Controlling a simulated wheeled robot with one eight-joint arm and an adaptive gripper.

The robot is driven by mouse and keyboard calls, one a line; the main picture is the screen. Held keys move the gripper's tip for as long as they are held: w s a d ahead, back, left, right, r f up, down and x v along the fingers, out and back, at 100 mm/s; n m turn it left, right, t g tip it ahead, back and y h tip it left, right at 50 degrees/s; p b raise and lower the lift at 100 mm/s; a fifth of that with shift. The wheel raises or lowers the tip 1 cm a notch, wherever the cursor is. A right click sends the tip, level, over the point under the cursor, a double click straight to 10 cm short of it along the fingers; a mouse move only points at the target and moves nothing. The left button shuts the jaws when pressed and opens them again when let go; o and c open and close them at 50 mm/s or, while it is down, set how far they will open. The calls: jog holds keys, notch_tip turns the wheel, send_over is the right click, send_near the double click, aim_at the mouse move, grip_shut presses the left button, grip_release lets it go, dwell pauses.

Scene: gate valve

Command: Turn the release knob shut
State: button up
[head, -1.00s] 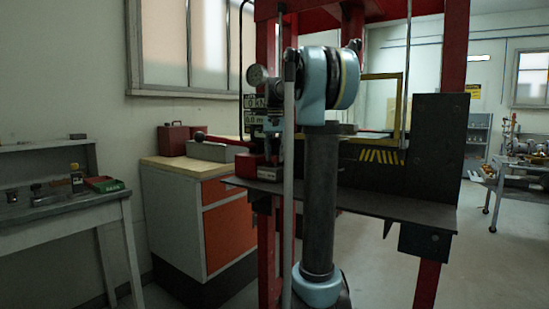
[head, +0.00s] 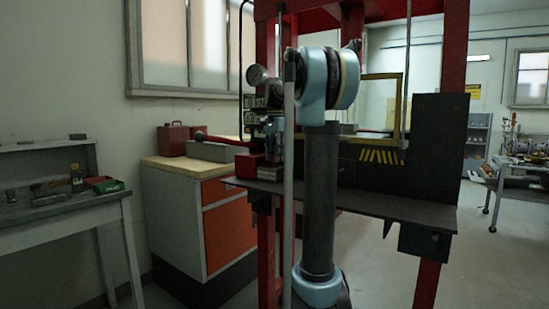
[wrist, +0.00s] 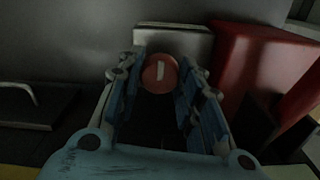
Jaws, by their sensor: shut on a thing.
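The round red release knob (wrist: 160,73) shows in the wrist view, with a pale bar mark standing nearly upright on its face. My gripper (wrist: 160,85) is shut on the knob, with one blue-grey finger at its left side and one at its right. In the head view my gripper (head: 271,148) is at the left red post of the press, below the round gauge. The knob itself is hidden there behind my gripper and arm.
In the wrist view a red block (wrist: 245,70) stands close on the right. In the head view the dial gauge (head: 257,75) and small displays (head: 252,101) are beside my wrist. The dark press table (head: 400,205) extends right. A red lever (head: 215,138) sticks out left.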

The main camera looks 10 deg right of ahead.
dwell(0.3)
jog(key=o, duration=0.8)
jog(key=shift+w+a, duration=0.1)
notch_tip(320, 180, up, 12)
jog(key=shift+f, duration=0.1)
